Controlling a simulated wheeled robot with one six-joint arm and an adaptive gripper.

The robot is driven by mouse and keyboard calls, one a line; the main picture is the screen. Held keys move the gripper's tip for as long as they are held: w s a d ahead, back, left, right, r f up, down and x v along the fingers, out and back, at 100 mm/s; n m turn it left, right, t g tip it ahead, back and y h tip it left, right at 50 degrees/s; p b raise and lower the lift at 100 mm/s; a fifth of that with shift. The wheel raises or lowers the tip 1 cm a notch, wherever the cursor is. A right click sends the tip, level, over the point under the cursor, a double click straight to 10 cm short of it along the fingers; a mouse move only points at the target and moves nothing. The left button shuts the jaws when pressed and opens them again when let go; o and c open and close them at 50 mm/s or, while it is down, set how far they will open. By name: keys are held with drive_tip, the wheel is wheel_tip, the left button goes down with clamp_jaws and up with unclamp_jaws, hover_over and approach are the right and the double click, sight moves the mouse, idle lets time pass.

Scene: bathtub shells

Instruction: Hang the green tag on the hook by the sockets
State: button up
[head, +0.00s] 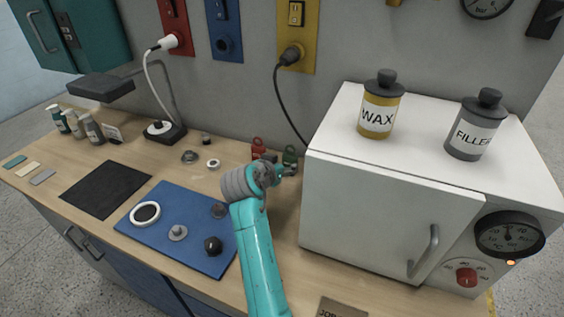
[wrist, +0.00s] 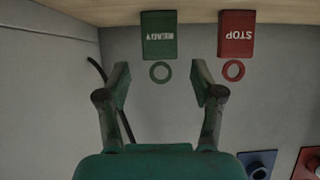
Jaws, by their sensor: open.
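The green tag (head: 290,155), marked READY with a ring on it, is at the back of the bench beside the white oven. In the wrist view, which is upside down, the green tag (wrist: 159,38) is ahead of my gripper (wrist: 161,82). Its ring lines up between the two spread fingertips; I cannot tell how far off it is. My gripper (head: 284,171) is open and empty. In the head view it hides part of the area around the tags. I cannot make out the hook near the sockets.
A red STOP tag (head: 257,148) stands close beside the green one; it also shows in the wrist view (wrist: 236,34). The white oven (head: 385,205) stands close on the right. Red, blue and yellow socket panels (head: 312,36) are on the wall, with a black cable (head: 282,100) hanging from the yellow one.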

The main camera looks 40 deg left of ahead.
sight(289, 161)
drive_tip(key=shift+x, duration=3.6)
drive_tip(key=c, duration=1)
drive_tip(key=shift+r, duration=3)
